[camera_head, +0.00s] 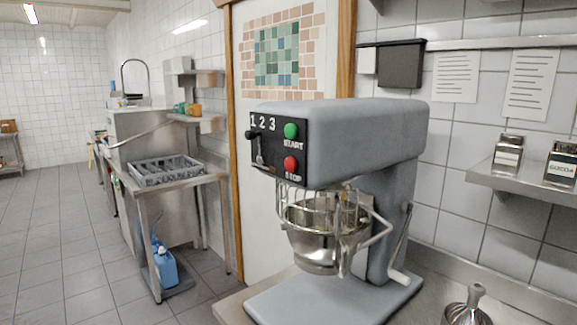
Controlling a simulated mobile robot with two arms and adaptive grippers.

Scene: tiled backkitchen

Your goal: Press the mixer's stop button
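The grey-blue mixer (360,135) stands on a steel counter at the centre right. On its dark front panel (267,160) is a red button (291,164) with the label STOP below it. A green button (291,131) labelled START is above it, and a black-knobbed lever (256,144) is at the left under the numbers 1 2 3. A steel bowl (316,248) with a wire guard (325,205) hangs below the mixer head. Neither gripper is in view, and nothing covers the red button.
The steel counter (235,310) carries the mixer and a metal tool (467,308) at the lower right. A shelf (500,185) with jars is on the right wall. A steel table (205,178) with a grey rack (165,170) stands at left. The tiled floor (60,250) is open at far left.

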